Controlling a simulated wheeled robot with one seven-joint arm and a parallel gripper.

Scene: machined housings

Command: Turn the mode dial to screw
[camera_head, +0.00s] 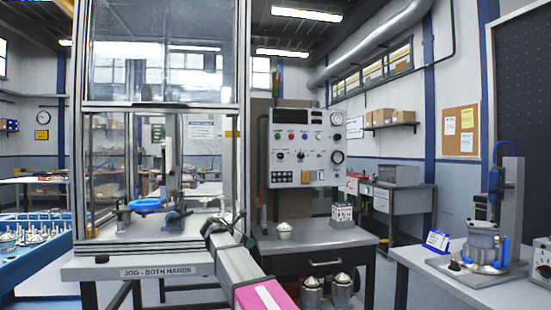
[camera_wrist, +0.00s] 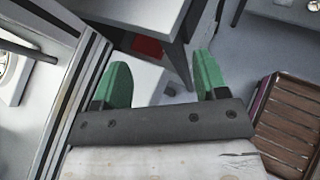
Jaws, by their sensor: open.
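The control panel (camera_head: 288,174) is a light grey box on a post right of the centre in the head view. It carries coloured buttons, several small dark knobs and a larger black dial (camera_head: 336,157) at its lower right. The labels are too small to read, so I cannot tell which knob is the mode dial or where it points. My gripper shows in the wrist view (camera_wrist: 162,75) with two green fingers spread apart and nothing between them. In the head view my arm reaches up from the bottom centre, its end left of and below the panel, apart from it.
A framed glass-sided press cell (camera_head: 243,120) stands left of the panel, close to my arm. A grey bench (camera_head: 330,238) below the panel holds a metal housing (camera_head: 284,231) and a white block (camera_head: 342,215). A right-hand table (camera_head: 425,262) carries a blue-and-grey fixture (camera_head: 484,243).

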